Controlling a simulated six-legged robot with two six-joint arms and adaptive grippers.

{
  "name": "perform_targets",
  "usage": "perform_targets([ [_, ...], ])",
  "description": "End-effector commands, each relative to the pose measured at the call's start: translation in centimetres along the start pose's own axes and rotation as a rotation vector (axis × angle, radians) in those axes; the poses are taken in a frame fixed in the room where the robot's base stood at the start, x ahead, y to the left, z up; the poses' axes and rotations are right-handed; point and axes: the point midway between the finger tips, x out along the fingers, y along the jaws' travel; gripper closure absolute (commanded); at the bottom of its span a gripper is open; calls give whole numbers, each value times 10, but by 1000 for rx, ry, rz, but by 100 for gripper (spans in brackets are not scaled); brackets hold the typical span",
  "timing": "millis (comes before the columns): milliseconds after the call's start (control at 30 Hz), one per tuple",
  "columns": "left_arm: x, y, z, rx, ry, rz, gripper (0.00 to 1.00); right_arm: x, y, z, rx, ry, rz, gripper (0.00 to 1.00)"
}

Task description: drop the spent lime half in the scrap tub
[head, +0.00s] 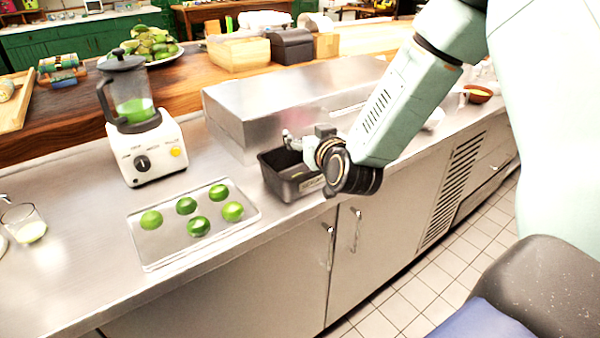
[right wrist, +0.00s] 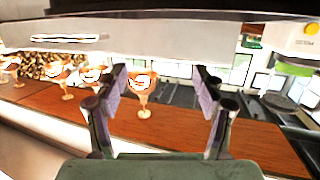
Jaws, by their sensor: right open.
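Several green lime halves, one of them at the front (head: 198,227), lie apart on a shallow metal tray (head: 158,258) in the head view. I cannot tell which of them, if any, is the spent one. A dark rectangular tub (head: 285,187) with a small label stands right of the tray, close to the counter's front edge. My right gripper (head: 290,138) is over the tub's far side, partly hidden by its own wrist. In the right wrist view its two fingers (right wrist: 160,92) are apart with nothing held between them. Part of the tub's inside is hidden. My left gripper is not in view.
A blender (head: 150,150) with green liquid stands behind the tray. A raised steel box (head: 270,100) stands behind the tub. A glass (head: 25,224) is at the far left. Stemmed glasses (right wrist: 142,95) stand on wood in the wrist view. The steel counter left of the tray is mostly clear.

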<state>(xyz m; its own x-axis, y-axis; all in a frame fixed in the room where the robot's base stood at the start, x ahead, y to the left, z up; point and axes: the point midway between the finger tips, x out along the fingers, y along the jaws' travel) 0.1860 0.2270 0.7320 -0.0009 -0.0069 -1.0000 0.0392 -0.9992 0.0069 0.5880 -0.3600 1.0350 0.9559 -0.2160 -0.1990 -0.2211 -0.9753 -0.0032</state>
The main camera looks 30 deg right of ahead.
Motion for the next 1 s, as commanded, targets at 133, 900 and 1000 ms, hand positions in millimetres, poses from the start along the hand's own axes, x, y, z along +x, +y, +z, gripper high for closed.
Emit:
perform_targets([
  [133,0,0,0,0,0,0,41,0,0,0,0,0,0,30],
  [900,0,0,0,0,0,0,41,-74,0,0,1,1,0,30],
  [1000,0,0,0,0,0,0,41,-76,0,0,0,1,0,30],
])
